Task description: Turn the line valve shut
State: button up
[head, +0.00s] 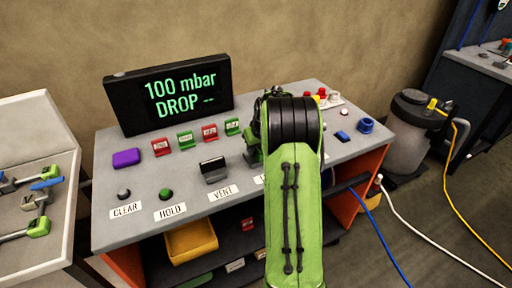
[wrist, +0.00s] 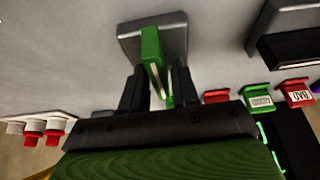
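The valve's green handle (wrist: 152,48) stands on a grey square plate (wrist: 172,32) in the wrist view. It looks slightly tilted there. My gripper (wrist: 160,78) has one dark finger on each side of the handle, close against it, with the handle filling the gap at the tips. In the head view my green arm and black wrist cover the valve and most of its label (head: 259,179); only the label's left edge shows. A display (head: 170,92) at the back of the bench reads "100 mbar DROP --".
The grey bench (head: 140,190) carries a black VENT switch (head: 213,169), CLEAR (head: 124,194) and HOLD (head: 166,194) buttons, and several red and green tags behind. Red and white knobs (head: 322,97) stand behind my wrist. A grey canister (head: 408,130) and hoses are on the floor at right.

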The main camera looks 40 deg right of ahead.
grip_shut()
jog(key=shift+m, duration=0.3)
jog(key=m, duration=0.2)
jog(key=m+h, duration=0.1)
jog(key=shift+m+g+h, duration=0.3)
jog(key=shift+m, duration=0.1)
jog(key=m+g, duration=0.1)
jog(key=m, duration=0.2)
jog(key=shift+m+h+p, duration=0.3)
jog(key=shift+h+p, duration=0.1)
jog(key=m+g+p, duration=0.1)
jog(key=m, duration=0.1)
jog(key=m+g, duration=0.1)
jog(key=m, duration=0.2)
jog(key=shift+h+p, duration=0.35)
jog(key=shift+h, duration=0.05)
jog(key=shift+m+g+p, duration=0.9)
jog(key=shift+m+p, duration=0.1)
jog(key=shift+m, duration=1.5)
